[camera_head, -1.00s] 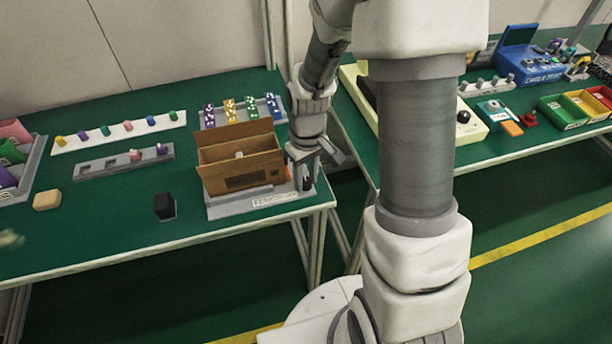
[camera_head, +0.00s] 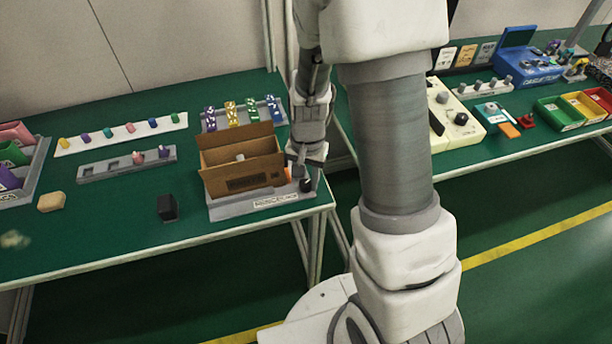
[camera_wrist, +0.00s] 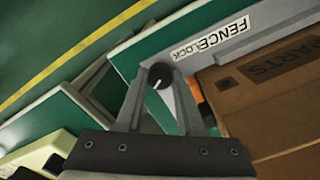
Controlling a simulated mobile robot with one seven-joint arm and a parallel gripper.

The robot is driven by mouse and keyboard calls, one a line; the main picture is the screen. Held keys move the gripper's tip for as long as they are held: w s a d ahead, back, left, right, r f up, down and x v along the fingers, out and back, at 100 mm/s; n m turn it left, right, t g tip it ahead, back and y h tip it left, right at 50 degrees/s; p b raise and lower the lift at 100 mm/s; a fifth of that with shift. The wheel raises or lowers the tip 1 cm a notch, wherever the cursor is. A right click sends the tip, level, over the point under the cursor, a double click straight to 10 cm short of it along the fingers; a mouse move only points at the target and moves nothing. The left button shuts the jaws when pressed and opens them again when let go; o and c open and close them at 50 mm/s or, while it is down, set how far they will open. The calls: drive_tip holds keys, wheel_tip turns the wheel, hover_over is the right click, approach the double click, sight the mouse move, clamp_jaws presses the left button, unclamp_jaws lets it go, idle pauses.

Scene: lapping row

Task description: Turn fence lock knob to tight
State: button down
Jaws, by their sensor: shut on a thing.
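The fence lock knob (camera_wrist: 161,73) is a small dark round knob with a white pointer line, at the corner of a grey base plate by the "FENCE LOCK" label (camera_wrist: 211,37). In the wrist view it sits between my fingertips, and my gripper (camera_wrist: 159,79) is shut on it. In the head view, my gripper (camera_head: 308,181) is low at the right end of the grey base plate (camera_head: 237,208), with the dark knob partly hidden. I see no readable tight mark.
An open cardboard box (camera_head: 240,168) stands on the base plate, close beside my gripper. A black block (camera_head: 167,208) and a tan block (camera_head: 51,202) lie left on the green table. A gap separates this table from the right one.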

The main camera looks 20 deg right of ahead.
sight(306, 184)
drive_tip(key=m+p, duration=0.2)
drive_tip(key=m, duration=0.3)
drive_tip(key=shift+r+m+p, duration=0.15)
drive_tip(key=shift+m+p, duration=1.3)
drive_tip(key=shift+m, duration=1.05)
drive_tip(key=c, duration=0.5)
unclamp_jaws()
wheel_tip(306, 184, up, 17)
drive_tip(key=p, duration=0.5)
drive_tip(key=shift+s+r+p, duration=0.1)
drive_tip(key=shift+s+p, duration=0.05)
drive_tip(key=shift+p, duration=0.2)
